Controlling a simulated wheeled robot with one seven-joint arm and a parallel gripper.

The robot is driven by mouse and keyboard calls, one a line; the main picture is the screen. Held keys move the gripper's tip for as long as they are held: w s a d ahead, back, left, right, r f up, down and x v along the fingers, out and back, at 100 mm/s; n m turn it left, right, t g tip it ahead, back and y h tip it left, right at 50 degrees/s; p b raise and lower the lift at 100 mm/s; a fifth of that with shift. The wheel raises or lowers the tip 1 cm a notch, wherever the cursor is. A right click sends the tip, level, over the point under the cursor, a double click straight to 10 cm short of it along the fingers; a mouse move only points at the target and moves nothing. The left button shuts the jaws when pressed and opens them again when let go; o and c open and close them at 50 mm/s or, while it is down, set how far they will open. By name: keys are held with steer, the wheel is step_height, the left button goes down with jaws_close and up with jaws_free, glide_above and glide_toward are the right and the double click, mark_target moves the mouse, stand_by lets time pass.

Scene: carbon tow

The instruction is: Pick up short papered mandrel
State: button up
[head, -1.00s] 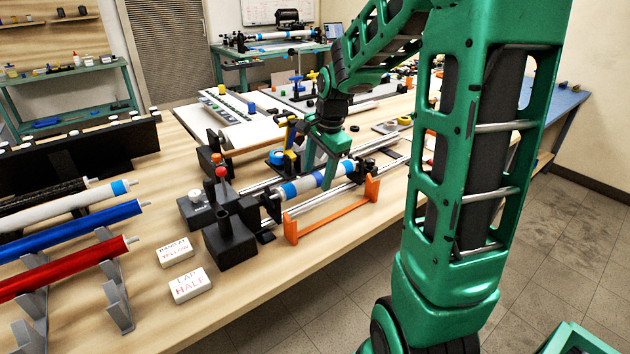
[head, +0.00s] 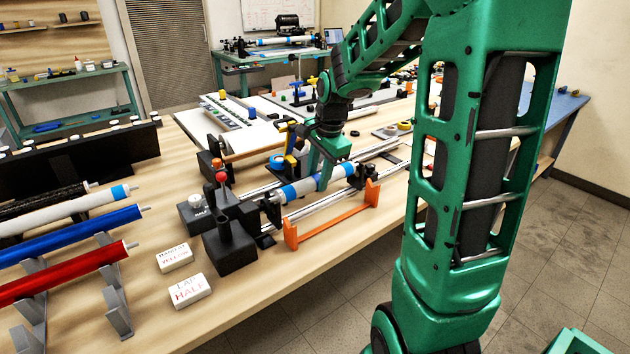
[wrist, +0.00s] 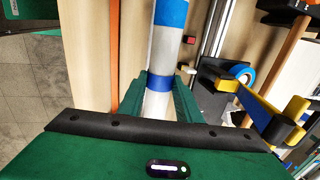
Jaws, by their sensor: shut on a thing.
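The short papered mandrel (head: 306,187) is a white roller with blue bands. It lies in the small winding fixture on the bench, between the black end blocks, above an orange bracket. My gripper (head: 325,172) reaches down onto it from above and is shut on it near its right-hand blue band. In the wrist view the mandrel (wrist: 163,58) runs up the picture between the two green fingers (wrist: 160,98). Whether the mandrel is lifted clear of its supports, I cannot tell. The fingertips are partly hidden.
The orange bracket (head: 333,213) and metal rails (head: 385,148) flank the mandrel. Black blocks (head: 229,246) stand at its left end. A yellow and blue clamp (wrist: 275,118) is close by. Long rollers lie on a grey rack (head: 115,300). Two labelled white blocks (head: 190,291) sit in front.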

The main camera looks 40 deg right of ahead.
mark_target(315, 178)
steer(key=r, duration=0.2)
steer(key=a+r, duration=0.1)
steer(key=r, duration=0.1)
steer(key=s+a+r, duration=0.2)
steer(key=a+r, duration=0.4)
steer(key=a, duration=0.4)
steer(key=shift+s+a+r, duration=0.15)
steer(key=shift+s+a, duration=0.05)
steer(key=shift+s, duration=0.2)
steer(key=shift+d, duration=0.15)
